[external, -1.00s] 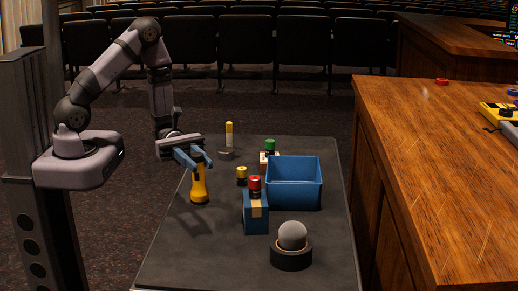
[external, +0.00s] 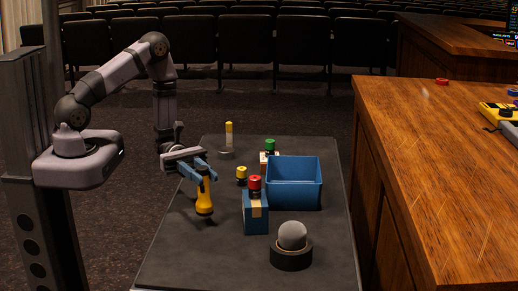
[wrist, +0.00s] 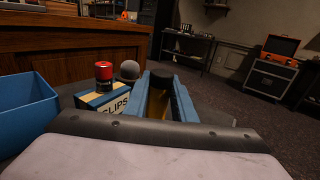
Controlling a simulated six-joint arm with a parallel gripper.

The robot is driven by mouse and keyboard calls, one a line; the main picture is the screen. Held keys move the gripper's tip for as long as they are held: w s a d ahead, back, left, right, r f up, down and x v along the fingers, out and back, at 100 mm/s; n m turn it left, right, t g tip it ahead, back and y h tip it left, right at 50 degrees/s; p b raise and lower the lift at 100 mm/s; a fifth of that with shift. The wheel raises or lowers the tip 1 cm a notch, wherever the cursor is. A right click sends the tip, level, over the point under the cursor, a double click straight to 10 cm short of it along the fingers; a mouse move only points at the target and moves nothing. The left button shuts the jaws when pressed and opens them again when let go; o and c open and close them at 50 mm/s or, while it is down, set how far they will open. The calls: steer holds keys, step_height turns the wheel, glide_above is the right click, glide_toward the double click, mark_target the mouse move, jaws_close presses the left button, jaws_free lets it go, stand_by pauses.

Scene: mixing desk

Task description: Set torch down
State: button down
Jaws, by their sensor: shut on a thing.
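A blue box with a red-topped battery (external: 255,213) stands right of the torch. The front-left tabletop (external: 185,255) is clear.

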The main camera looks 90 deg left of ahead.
step_height(320, 180, up, 10)
steer(key=n+t+y+p, duration=0.3)
steer(key=p, duration=1.1)
steer(key=shift+a+n+t+y, duration=0.15)
steer(key=shift+n+t+y, duration=0.15)
steer(key=shift+t+y, duration=0.1)
step_height(320, 180, up, 2)
steer(key=y+p, duration=0.1)
steer(key=p, duration=0.1)
steer(key=n+t+p, duration=0.1)
steer(key=p, duration=0.1)
steer(key=shift+s+a+r+y, duration=0.1)
steer(key=shift+s+a+y, duration=0.05)
steer(key=shift+y, duration=0.25)
